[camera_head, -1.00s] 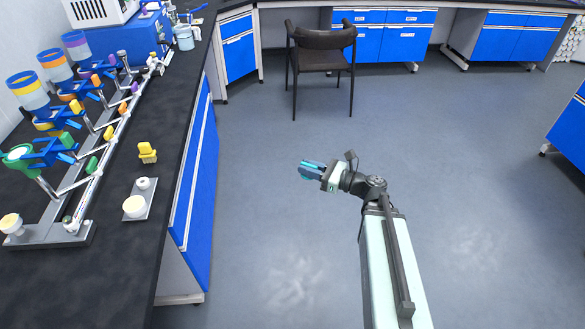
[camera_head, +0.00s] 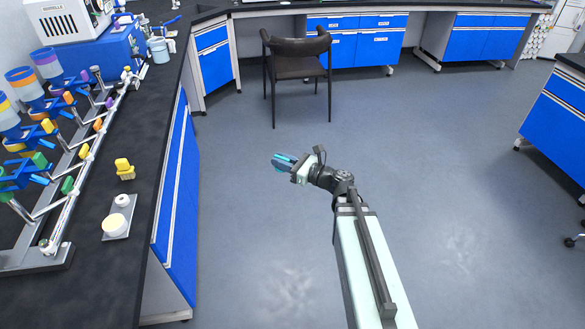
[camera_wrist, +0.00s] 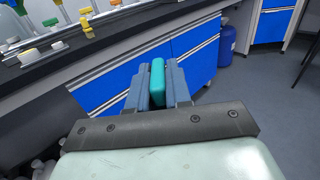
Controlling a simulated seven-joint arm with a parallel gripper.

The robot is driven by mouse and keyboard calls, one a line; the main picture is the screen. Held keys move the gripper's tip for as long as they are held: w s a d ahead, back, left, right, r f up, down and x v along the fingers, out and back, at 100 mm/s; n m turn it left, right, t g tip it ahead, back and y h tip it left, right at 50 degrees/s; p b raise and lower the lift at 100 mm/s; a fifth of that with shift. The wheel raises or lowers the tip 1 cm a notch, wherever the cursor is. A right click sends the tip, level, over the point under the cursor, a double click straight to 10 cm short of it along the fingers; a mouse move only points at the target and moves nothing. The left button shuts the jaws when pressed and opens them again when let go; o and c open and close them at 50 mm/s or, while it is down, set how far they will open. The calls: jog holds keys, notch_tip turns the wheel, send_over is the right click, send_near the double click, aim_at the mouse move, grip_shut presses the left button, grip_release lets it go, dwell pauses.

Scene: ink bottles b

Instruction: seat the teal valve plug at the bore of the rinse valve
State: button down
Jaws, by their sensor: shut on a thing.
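My gripper (camera_head: 284,162) is out over the open floor, to the right of the bench. It is shut on the teal valve plug; in the wrist view the plug (camera_wrist: 157,83) shows as a teal block between the two blue-grey fingers of my gripper (camera_wrist: 156,86). Its lower part is hidden by the gripper. The valve rig (camera_head: 85,152) stands on the bench at the left, with several coloured plugs along its rail. I cannot tell which of its valves is the rinse valve, and no bore can be made out.
A yellow piece (camera_head: 125,169) and a small grey tray (camera_head: 127,213) with white round pieces stand on the black bench (camera_head: 146,148), near its edge. Blue cabinets (camera_head: 178,205) lie below. A dark chair (camera_head: 298,74) stands beyond my gripper. The floor between is clear.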

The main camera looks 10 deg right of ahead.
jog(key=w+a+r+m+t+h, duration=0.1)
jog(key=w+a+r+h, duration=0.1)
jog(key=a, duration=0.7)
jog(key=w+a+r+m+t+h, duration=0.2)
jog(key=w+a+r, duration=0.3)
jog(key=a, duration=0.5)
jog(key=w+a+r+m+t+h, duration=0.1)
jog(key=w+a+r, duration=0.3)
jog(key=a, duration=0.6)
jog(key=shift+w+r+m+t+h, duration=0.25)
jog(key=shift+r+m+t+h, duration=0.15)
jog(key=shift+r+m+h, duration=0.35)
jog(key=shift+a+r, duration=0.25)
jog(key=shift+a, duration=0.1)
